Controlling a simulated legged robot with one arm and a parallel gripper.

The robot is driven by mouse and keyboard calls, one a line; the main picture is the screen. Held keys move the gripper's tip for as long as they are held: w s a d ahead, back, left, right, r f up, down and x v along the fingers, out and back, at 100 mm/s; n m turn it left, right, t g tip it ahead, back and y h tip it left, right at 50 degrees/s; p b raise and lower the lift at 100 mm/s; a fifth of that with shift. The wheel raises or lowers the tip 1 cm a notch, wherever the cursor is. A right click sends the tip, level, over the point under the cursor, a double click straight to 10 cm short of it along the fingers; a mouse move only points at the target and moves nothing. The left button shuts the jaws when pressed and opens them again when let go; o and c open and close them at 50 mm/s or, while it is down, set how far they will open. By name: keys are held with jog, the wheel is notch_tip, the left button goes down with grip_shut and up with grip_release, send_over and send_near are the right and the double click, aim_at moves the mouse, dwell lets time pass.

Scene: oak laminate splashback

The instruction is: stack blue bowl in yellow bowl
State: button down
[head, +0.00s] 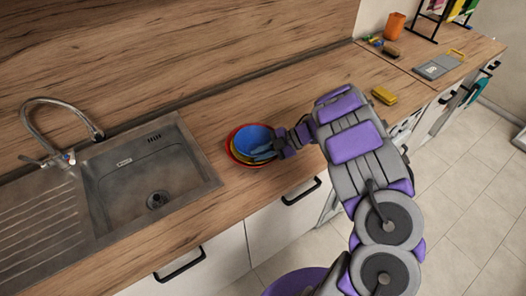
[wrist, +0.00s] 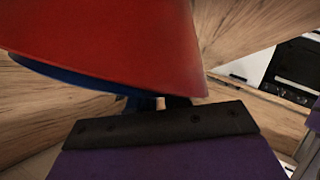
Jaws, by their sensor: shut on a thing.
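The blue bowl (head: 254,134) sits inside the yellow bowl (head: 236,153), which shows only as a thin band at its left and lower edge. Both are within a red bowl (head: 230,147) on the wooden counter. My gripper (head: 268,153) reaches in from the right and is shut on the blue bowl's near right rim. In the wrist view the red bowl (wrist: 110,45) fills the upper part, with a blue edge (wrist: 60,77) below it. The gripper's fingertips (wrist: 170,103) are mostly hidden there. Whether the blue bowl rests fully on the yellow one cannot be told.
A sink (head: 150,175) with a tap (head: 60,125) lies left of the bowls. A yellow sponge (head: 384,95) lies right of my arm. An orange cup (head: 394,25), a grey board (head: 438,66) and a rack (head: 440,15) stand at the far right. Counter behind the bowls is clear.

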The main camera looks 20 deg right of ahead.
jog(key=c, duration=1.4)
grip_release()
jog(key=shift+a, duration=0.25)
jog(key=shift+d, duration=0.35)
jog(key=shift+d+r, duration=0.1)
jog(key=shift+r, duration=0.2)
jog(key=v, duration=0.4)
jog(key=p+v, duration=0.1)
jog(key=v, duration=0.3)
jog(key=p+v, duration=0.1)
jog(key=v, duration=0.3)
jog(key=shift+w+r, duration=0.1)
jog(key=shift+r, duration=0.3)
